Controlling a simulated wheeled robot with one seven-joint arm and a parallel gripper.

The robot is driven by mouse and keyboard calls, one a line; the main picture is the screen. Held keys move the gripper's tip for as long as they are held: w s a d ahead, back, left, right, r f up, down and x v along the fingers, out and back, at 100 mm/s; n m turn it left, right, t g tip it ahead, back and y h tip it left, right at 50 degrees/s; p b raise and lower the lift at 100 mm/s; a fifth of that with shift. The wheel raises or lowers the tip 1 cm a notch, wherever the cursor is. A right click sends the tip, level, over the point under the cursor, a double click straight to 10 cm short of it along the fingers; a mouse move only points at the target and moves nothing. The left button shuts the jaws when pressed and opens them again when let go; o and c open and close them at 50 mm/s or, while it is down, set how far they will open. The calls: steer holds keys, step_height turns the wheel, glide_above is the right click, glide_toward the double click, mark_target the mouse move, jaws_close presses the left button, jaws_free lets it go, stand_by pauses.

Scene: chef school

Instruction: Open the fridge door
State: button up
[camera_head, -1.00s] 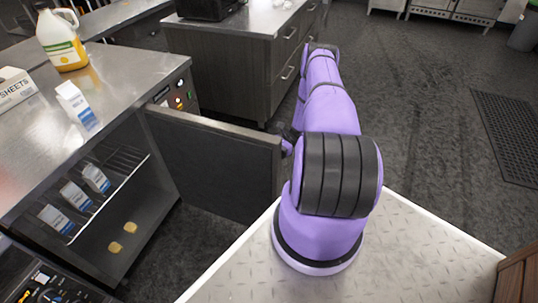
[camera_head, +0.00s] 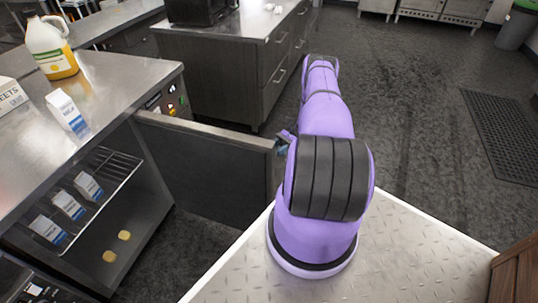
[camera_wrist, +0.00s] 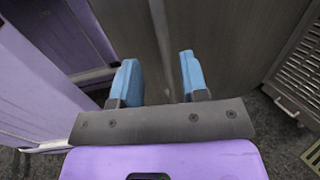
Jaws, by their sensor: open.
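The fridge door (camera_head: 205,165) is a dark grey panel under the steel counter at left. It stands swung wide open, and the fridge inside (camera_head: 135,225) shows with several milk cartons on a wire rack and two small yellowish pieces below. My gripper (camera_head: 283,143) is at the free edge of the door, mostly hidden behind my purple arm. In the wrist view my gripper (camera_wrist: 160,80) has its two blue fingers apart, with a grey panel surface (camera_wrist: 178,25) in front of them. I cannot tell whether they touch it.
On the steel counter (camera_head: 120,80) stand a yellow-and-white jug (camera_head: 52,48), a milk carton (camera_head: 66,111) and a box (camera_head: 10,95). A drawer cabinet (camera_head: 215,75) stands behind the door. Open dark floor (camera_head: 410,100) lies to the right, with a black mat (camera_head: 500,130).

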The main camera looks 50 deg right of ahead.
steer(key=shift+s+d, duration=0.15)
steer(key=shift+d, duration=1.15)
steer(key=w+a+r+n+g+h, duration=0.2)
steer(key=w+a+r, duration=0.15)
steer(key=r, duration=0.75)
steer(key=w+a+r+n+g+h, duration=0.1)
steer(key=w+a+r+n+h, duration=0.3)
steer(key=r, duration=0.6)
steer(key=w+a+r+n+g+h, duration=0.15)
steer(key=w+r, duration=0.35)
steer(key=r, duration=0.6)
steer(key=a+r+n+h, duration=0.25)
steer(key=a+r, duration=0.45)
steer(key=r, duration=0.4)
steer(key=s+a+r+n+t+h, duration=0.1)
steer(key=s+a+r+n+h, duration=0.15)
steer(key=s+a+r, duration=0.4)
steer(key=s+a+r+n+t+h, duration=0.1)
steer(key=s+a+r+n+h, duration=0.2)
steer(key=a+r, duration=0.6)
steer(key=s+a+r+n+t+h, duration=0.1)
steer(key=s+a+n+t, duration=0.1)
steer(key=s, duration=0.7)
steer(key=s+a+r+n+t+h, duration=0.1)
steer(key=s+a+n+t, duration=0.1)
steer(key=s+a, duration=0.3)
steer(key=s+t, duration=0.1)
steer(key=s, duration=0.3)
steer(key=shift+s+a+r+t, duration=0.25)
steer(key=shift+s+r+t, duration=0.1)
